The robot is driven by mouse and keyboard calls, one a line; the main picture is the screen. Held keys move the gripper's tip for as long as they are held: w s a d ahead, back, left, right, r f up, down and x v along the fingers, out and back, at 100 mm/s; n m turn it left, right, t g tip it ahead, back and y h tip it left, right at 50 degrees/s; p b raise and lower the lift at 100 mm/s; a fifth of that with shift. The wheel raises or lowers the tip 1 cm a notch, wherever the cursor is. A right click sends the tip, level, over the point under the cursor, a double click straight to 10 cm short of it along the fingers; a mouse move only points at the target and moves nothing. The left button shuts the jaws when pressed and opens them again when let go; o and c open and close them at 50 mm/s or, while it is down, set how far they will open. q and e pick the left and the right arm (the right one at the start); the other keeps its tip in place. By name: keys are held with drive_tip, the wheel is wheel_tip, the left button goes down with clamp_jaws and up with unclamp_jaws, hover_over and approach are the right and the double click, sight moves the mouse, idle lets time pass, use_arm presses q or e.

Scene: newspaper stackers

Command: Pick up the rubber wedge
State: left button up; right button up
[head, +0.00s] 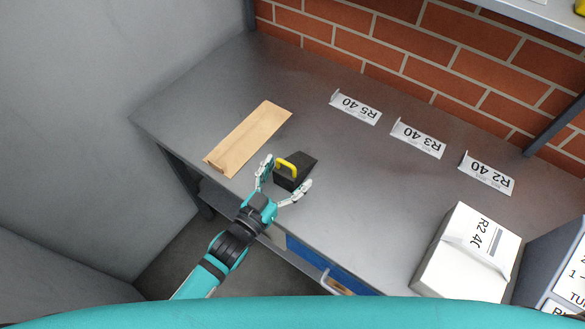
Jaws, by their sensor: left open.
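The rubber wedge (299,173) is a black block with a yellow handle on its left side. It rests on the grey table (345,205) near the front edge. My left gripper (287,181) is open, with one finger on the left of the wedge and the other at its lower right. The fingers reach around the near part of the wedge. I cannot tell whether they touch it. My right gripper is not in view.
A brown paper envelope (248,138) lies just left of the wedge. Labels R5 40 (355,107), R3 40 (418,138) and R2 40 (487,173) lie along the brick wall (420,50). A white box (465,255) stands at the right. The table's middle is clear.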

use_arm(q)
drive_tip(key=c, duration=1.6)
drive_tip(key=shift+r, duration=0.1)
